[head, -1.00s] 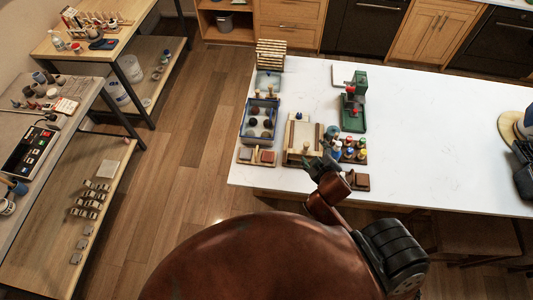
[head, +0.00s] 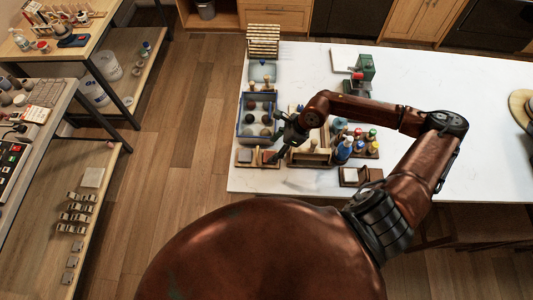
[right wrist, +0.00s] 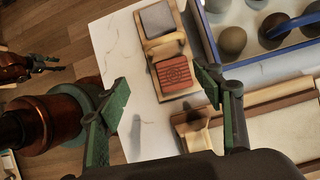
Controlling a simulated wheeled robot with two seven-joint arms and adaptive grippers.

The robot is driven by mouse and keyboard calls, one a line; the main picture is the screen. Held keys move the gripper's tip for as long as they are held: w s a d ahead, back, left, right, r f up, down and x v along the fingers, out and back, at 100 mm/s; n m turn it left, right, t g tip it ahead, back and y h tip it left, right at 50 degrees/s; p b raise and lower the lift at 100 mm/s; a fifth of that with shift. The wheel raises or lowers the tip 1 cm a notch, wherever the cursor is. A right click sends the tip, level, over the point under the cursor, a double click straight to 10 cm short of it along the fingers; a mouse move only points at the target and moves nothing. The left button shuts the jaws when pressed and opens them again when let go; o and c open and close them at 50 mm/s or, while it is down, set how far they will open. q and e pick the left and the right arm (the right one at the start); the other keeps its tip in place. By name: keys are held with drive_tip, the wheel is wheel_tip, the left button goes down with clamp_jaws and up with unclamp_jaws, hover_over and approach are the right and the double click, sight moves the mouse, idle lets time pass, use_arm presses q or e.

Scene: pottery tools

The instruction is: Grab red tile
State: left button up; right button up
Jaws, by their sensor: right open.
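The red tile (right wrist: 174,73) lies flat in a small wooden holder (right wrist: 165,47), beside a grey tile (right wrist: 158,19). The red tile also shows in the head view (head: 268,157), near the left front corner of the white table. My right gripper (right wrist: 163,84) is open and empty. Its green fingers are spread above the holder, with the red tile showing between and just beyond the tips. In the head view the right gripper (head: 279,152) hangs close to the tile's right side. A dark gripper, seemingly my left one (right wrist: 42,63), shows small at the left of the right wrist view.
A blue-edged tray (head: 258,118) with round balls stands right behind the holder. A wooden tray (head: 310,158) is close to the right, with several bottles (head: 345,150) beyond it. The white table (head: 440,130) is bare farther right.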

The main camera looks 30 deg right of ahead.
sight(270, 156)
drive_tip(key=d, duration=0.1)
drive_tip(key=d+f+h, duration=0.1)
drive_tip(key=shift+d+f, duration=0.15)
drive_tip(key=shift+d, duration=0.25)
drive_tip(key=p+x, duration=0.1)
drive_tip(key=x, duration=0.1)
drive_tip(key=shift+a+f, duration=0.2)
drive_tip(key=shift+f, duration=0.05)
drive_tip(key=p+x, duration=0.1)
drive_tip(key=x, duration=0.3)
drive_tip(key=shift+a+f+p, duration=0.1)
drive_tip(key=shift+f+p, duration=0.2)
drive_tip(key=shift+c, duration=0.5)
drive_tip(key=c, duration=1.1)
drive_tip(key=shift+c, duration=0.5)
drive_tip(key=shift+r, duration=0.1)
